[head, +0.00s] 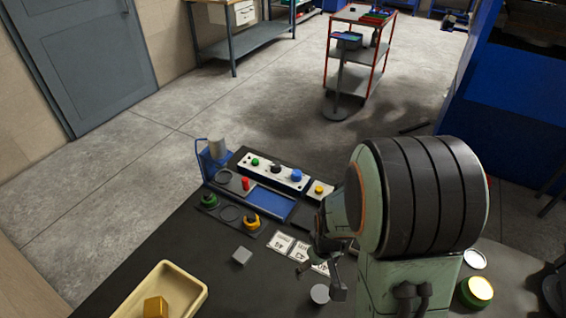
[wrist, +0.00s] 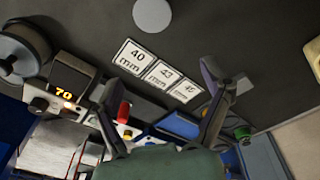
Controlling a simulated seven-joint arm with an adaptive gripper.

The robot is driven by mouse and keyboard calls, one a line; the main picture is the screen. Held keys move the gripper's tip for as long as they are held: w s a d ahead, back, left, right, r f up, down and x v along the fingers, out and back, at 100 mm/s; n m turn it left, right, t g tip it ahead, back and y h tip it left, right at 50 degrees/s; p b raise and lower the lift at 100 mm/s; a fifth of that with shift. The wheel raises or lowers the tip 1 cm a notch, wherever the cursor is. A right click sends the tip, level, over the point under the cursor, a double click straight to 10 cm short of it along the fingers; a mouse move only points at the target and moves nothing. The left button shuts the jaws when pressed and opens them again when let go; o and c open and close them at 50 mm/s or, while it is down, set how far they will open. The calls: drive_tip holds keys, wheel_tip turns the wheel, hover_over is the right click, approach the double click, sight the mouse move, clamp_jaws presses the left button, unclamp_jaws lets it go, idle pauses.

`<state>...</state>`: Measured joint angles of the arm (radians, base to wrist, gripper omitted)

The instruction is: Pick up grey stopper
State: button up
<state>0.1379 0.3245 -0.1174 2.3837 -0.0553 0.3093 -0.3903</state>
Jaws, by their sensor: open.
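Size cards (head: 281,243) lie beside the gripper; one reads 40 mm (wrist: 135,57). A blue press stand (head: 270,201) with coloured pieces is behind. A cream tray (head: 140,291) holds a yellow block. A display (wrist: 68,80) reads 70. Bare table surrounds the grey piece.

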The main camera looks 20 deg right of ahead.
drive_tip(key=g, duration=0.1)
hover_over(321, 294)
wheel_tip(321, 294, down, 4)
drive_tip(key=shift+f, duration=0.15)
wheel_tip(321, 294, down, 5)
drive_tip(key=shift+r, duration=0.1)
drive_tip(key=shift+f, duration=0.6)
drive_tip(key=shift+c, duration=0.3)
drive_tip(key=c, duration=1.2)
